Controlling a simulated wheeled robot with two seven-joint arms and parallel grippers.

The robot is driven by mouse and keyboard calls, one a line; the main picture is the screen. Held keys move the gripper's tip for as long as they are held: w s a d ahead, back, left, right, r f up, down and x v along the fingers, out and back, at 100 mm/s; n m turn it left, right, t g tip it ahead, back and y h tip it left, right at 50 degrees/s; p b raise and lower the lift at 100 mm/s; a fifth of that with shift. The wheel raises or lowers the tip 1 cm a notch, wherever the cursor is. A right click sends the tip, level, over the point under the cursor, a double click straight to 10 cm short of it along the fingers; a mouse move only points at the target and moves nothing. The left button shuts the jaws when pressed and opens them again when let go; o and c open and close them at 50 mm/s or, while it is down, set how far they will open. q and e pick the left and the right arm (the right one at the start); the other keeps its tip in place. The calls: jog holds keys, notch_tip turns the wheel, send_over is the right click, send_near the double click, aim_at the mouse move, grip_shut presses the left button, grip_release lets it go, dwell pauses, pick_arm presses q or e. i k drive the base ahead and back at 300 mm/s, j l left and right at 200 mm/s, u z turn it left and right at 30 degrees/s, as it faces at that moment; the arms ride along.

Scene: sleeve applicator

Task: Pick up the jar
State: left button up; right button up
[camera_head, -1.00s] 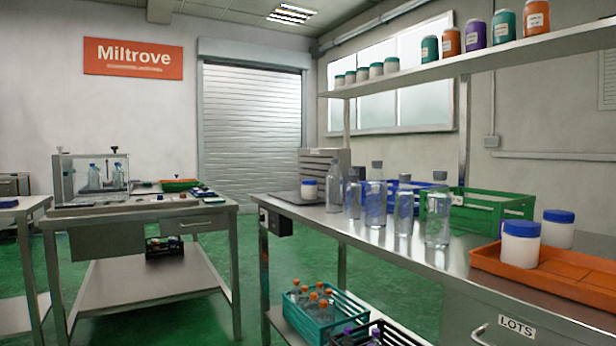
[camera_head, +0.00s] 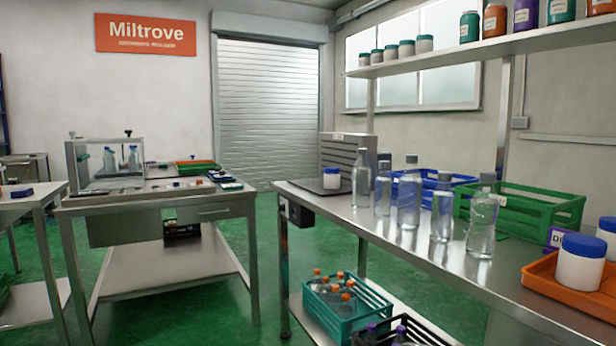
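Several jars are in view, and I cannot tell which one the task means. A white jar with a blue lid (camera_head: 331,179) stands on a dark flat plate at the far end of the right-hand steel bench (camera_head: 349,212). A larger white jar with a blue lid (camera_head: 580,264) stands in the orange tray (camera_head: 537,284) at the near right, with another (camera_head: 607,233) behind it, cut by the picture edge. White jars with green lids (camera_head: 407,50) and coloured jars (camera_head: 526,16) stand on the wall shelf. Neither of my grippers shows.
Clear bottles (camera_head: 409,195) stand along the bench before a blue crate (camera_head: 433,181) and a green crate (camera_head: 520,209). A teal crate of orange-capped bottles (camera_head: 347,305) sits below. The left table (camera_head: 160,205) holds a clear-walled box. Green floor (camera_head: 270,262) is open between.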

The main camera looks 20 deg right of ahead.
aim_at(332, 175)
jog(key=i+u, duration=0.3)
jog(key=i, duration=0.35)
jog(key=i+l+u, duration=0.25)
jog(key=i, duration=0.45)
jog(key=i+j+u, duration=0.15)
jog(key=i+u, duration=0.15)
jog(key=u, duration=0.15)
jog(key=i+u, duration=0.3)
jog(key=u, duration=0.15)
jog(key=i+u, duration=0.3)
jog(key=u, duration=0.15)
jog(key=i+z, duration=0.2)
jog(key=z, duration=0.3)
jog(key=i+j+z, duration=0.15)
jog(key=z, duration=0.3)
jog(key=i+j+z, duration=0.15)
jog(key=z, duration=0.35)
